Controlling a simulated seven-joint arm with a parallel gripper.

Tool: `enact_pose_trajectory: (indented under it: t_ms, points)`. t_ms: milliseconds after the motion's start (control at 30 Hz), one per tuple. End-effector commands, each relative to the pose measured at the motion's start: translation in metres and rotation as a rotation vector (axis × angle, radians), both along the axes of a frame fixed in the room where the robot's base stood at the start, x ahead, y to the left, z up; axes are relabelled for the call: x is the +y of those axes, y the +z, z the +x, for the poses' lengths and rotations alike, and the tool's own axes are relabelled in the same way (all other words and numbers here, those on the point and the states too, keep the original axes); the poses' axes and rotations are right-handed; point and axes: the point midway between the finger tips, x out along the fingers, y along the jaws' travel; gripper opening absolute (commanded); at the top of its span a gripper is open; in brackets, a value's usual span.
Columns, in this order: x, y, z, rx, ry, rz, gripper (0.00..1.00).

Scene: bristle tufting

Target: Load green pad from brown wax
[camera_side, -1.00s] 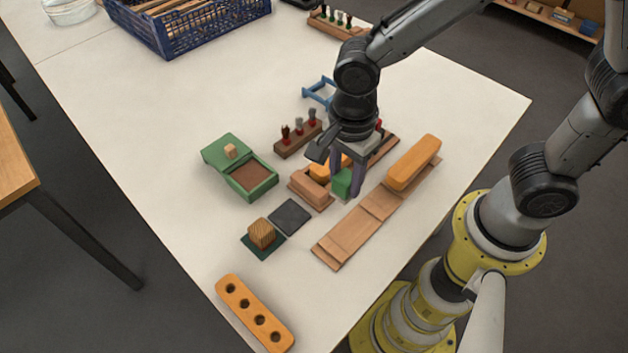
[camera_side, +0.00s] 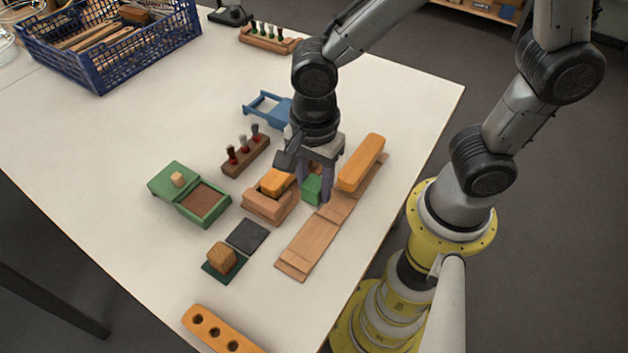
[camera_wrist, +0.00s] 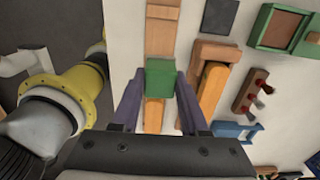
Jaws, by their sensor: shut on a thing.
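My gripper (camera_side: 313,192) has its purple fingers shut on a green block (camera_side: 312,187), which I take as the green pad. In the wrist view, the green block (camera_wrist: 160,78) sits between the fingers of my gripper (camera_wrist: 158,92), over or near a long wooden board. The brown wax (camera_side: 204,201) is a flat brown surface in an open green tin (camera_side: 219,216), left of my gripper and well apart from it. The wax also shows at the top right of the wrist view (camera_wrist: 282,29). Whether the block touches the board is unclear.
A wooden holder (camera_side: 262,208) with an orange block stands just left of my gripper. An orange bar (camera_side: 361,162) lies right of it on the long board (camera_side: 308,246). A tuft rack (camera_side: 244,157), dark square (camera_side: 247,236) and bristle block (camera_side: 221,258) stand around.

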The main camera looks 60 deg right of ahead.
Motion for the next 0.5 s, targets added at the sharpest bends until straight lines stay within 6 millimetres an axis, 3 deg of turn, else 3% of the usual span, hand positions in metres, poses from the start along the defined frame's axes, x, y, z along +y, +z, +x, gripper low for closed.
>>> enact_pose_trajectory:
  t_ms: [133, 233, 500]
  points:
    - [0.006, 0.009, 0.009, -0.003, 0.021, 0.002, 0.0]
    - [0.017, 0.02, 0.029, -0.003, 0.036, 0.002, 0.0]
    - [0.054, 0.036, 0.113, 0.001, 0.054, 0.0, 0.0]
